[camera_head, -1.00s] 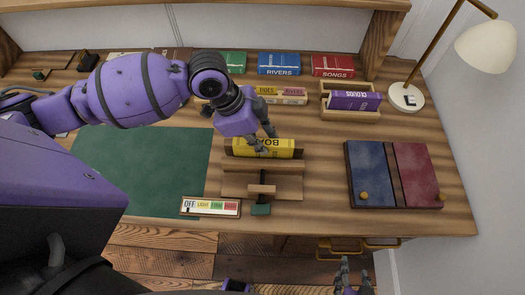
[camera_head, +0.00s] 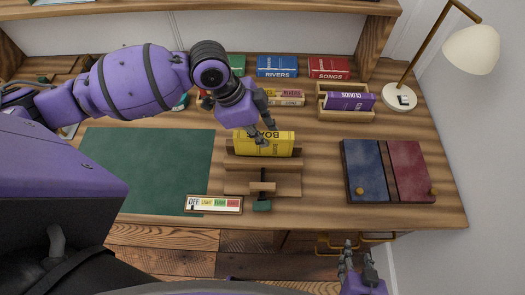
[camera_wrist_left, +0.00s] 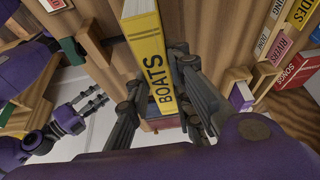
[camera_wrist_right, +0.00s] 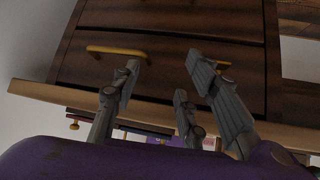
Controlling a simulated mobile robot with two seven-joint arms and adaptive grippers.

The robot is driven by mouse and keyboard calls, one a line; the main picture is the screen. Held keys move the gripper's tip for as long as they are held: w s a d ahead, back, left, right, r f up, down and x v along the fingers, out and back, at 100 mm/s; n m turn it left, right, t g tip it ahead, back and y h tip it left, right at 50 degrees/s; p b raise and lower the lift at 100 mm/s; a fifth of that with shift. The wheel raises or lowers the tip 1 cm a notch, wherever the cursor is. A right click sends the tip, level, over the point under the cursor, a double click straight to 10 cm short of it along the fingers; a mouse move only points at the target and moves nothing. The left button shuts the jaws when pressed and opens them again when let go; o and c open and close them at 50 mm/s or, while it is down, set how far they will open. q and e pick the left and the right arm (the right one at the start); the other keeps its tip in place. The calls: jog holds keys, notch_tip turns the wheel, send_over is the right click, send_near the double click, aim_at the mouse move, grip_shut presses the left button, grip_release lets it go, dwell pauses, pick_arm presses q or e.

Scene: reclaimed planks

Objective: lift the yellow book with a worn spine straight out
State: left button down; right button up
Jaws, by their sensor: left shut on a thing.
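The yellow book (camera_head: 262,147), lettered BOATS, stands upright at the wooden holder (camera_head: 262,183) in the middle of the desk. My left gripper (camera_head: 261,133) is shut on the book from above and behind. In the left wrist view the book (camera_wrist_left: 147,50) sits between the fingers of my left gripper (camera_wrist_left: 160,105). The holder hides the book's lower edge in the head view, so I cannot tell whether it is clear of the slot. Wear on the spine is too small to make out. My right gripper (camera_head: 349,258) is open and empty in front of the desk; its spread fingers (camera_wrist_right: 162,70) show in the right wrist view.
A small clamp with a green end (camera_head: 262,205) is on the holder's front. A label strip (camera_head: 214,204) lies left of it. Blue and red panels (camera_head: 388,170) lie to the right. A purple book (camera_head: 349,101) sits in a wooden box behind. The green mat (camera_head: 145,170) is bare.

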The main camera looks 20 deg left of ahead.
pick_arm(q)
jog(key=shift+w+r+p, duration=0.1)
jog(key=shift+r+p, duration=0.25)
jog(key=shift+r, duration=0.75)
jog(key=shift+r+p, duration=0.25)
jog(key=shift+p, duration=0.05)
pick_arm(e)
jog(key=w+r, duration=0.2)
jog(key=r, duration=0.1)
jog(key=shift+w+t, duration=0.15)
jog(key=shift+t, duration=0.15)
